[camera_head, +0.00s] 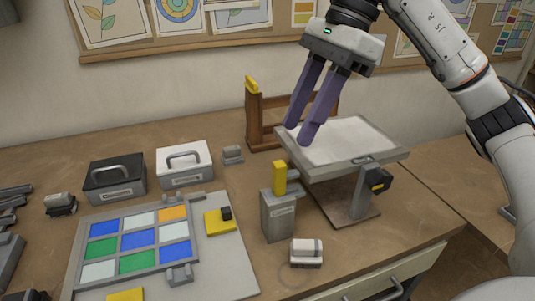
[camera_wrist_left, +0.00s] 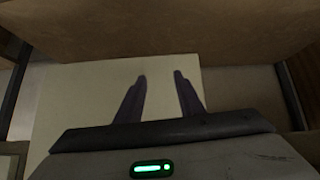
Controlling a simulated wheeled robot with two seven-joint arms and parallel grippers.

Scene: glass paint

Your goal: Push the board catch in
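A pale tilting board (camera_head: 345,137) in a grey frame sits on a stand at the right of the bench. A small grey fitting (camera_head: 362,160) is on its front edge, and a black block with a yellow mark (camera_head: 378,181) is on the stand below. I cannot tell for sure which part is the board catch. My right gripper (camera_head: 298,132) points down at the board's left edge; its purple fingers are apart with nothing between them. I cannot tell whether they touch the board. My left gripper (camera_wrist_left: 160,76) is open and empty in the left wrist view, outside the head view.
A grey container with a yellow top (camera_head: 278,215) and a small white-grey block (camera_head: 306,253) stand in front of the board. A wooden rack (camera_head: 254,115) stands behind. A coloured glass panel (camera_head: 137,240) and two handled boxes (camera_head: 115,178) are at left.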

